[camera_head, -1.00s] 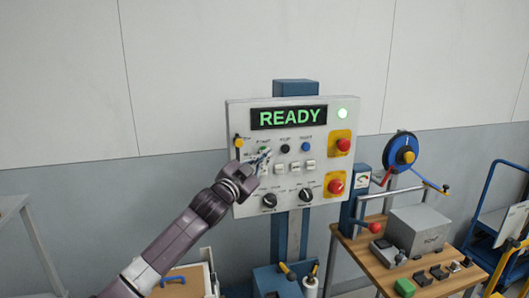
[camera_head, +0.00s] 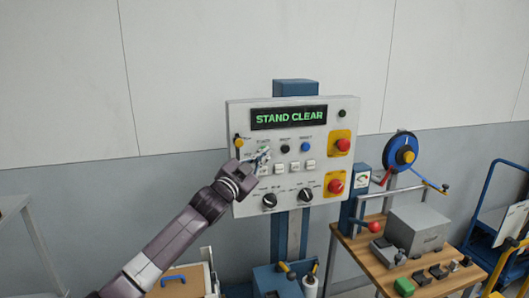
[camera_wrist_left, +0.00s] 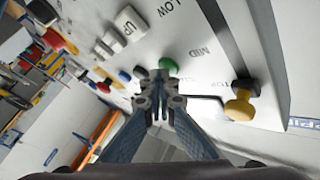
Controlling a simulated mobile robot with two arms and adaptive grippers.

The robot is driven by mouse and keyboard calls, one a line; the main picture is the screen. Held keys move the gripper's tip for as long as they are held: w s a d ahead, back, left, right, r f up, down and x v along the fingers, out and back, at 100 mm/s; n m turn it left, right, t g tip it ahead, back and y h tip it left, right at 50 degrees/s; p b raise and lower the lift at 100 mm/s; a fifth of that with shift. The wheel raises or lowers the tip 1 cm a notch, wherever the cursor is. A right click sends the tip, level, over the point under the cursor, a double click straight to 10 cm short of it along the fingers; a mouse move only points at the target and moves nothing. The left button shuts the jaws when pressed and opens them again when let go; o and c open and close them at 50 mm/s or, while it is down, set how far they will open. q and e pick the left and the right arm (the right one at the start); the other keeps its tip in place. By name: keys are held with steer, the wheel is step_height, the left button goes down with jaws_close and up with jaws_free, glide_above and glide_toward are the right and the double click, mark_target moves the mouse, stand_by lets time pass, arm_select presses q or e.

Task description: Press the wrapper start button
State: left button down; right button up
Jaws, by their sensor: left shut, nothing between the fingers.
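The control panel (camera_head: 240,190) is a white board on a blue post, and its display (camera_head: 289,117) reads "STAND CLEAR" in green. The green start button (camera_wrist_left: 168,63) shows just past my fingertips in the left wrist view; in the head view my gripper mostly hides it. My left gripper (camera_head: 263,155) is shut and empty, its tips at the upper left of the panel. In the left wrist view the closed fingertips (camera_wrist_left: 157,82) are right at the green button; I cannot tell whether they touch it. My right gripper is out of view.
Black (camera_head: 285,149) and blue (camera_head: 305,147) buttons sit right of the green one. Red mushroom buttons on yellow plates (camera_head: 336,185) are at the panel's right. A yellow knob (camera_wrist_left: 240,106) is near my fingers. A wooden bench (camera_head: 385,280) with a grey box stands right.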

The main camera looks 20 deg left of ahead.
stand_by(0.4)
arm_select(q)
steer(key=shift+s+d, duration=0.5)
steer(key=shift+s, duration=0.2)
